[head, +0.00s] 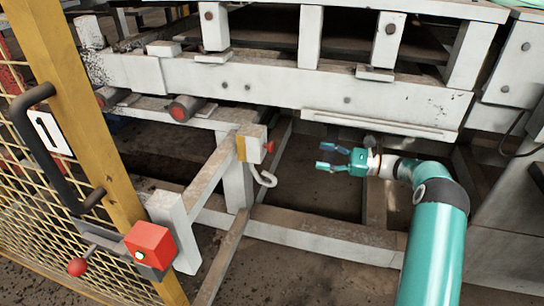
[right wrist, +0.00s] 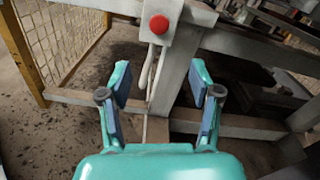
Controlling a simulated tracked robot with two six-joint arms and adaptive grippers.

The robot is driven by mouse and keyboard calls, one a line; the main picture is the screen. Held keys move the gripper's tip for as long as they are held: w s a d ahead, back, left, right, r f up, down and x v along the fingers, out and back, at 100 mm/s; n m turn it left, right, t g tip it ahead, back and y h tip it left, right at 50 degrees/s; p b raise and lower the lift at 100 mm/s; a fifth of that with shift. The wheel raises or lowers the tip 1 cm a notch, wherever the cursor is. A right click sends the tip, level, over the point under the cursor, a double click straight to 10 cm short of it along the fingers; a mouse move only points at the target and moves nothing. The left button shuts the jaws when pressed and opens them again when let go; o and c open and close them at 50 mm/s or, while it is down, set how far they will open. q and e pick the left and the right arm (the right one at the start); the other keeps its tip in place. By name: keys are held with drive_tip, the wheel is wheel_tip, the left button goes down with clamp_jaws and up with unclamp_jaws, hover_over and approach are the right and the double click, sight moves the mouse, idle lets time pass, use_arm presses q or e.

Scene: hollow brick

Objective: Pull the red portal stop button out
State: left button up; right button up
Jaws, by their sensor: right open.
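The red stop button (head: 269,146) sits on the side of a small white and yellow box (head: 252,146) on a white post in the head view. In the right wrist view the round red button (right wrist: 159,24) faces me on its pale box (right wrist: 156,8), near the top of the picture. My right gripper (head: 322,157) is open and empty, to the right of the button and apart from it. In the right wrist view the button shows above and beyond the gap between my open fingers (right wrist: 160,78). My left gripper is out of view.
A pale looped cable (head: 265,178) hangs below the button box. A yellow mesh gate (head: 75,90) with a black handle and a red box (head: 150,244) stands at the left. White machine beams (head: 270,82) run above my right gripper.

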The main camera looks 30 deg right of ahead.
sight(273, 147)
drive_tip(key=shift+b+x, duration=2.05)
drive_tip(key=shift+x, duration=6.2)
drive_tip(key=shift+c, duration=0.2)
drive_tip(key=shift+a, duration=0.1)
clamp_jaws()
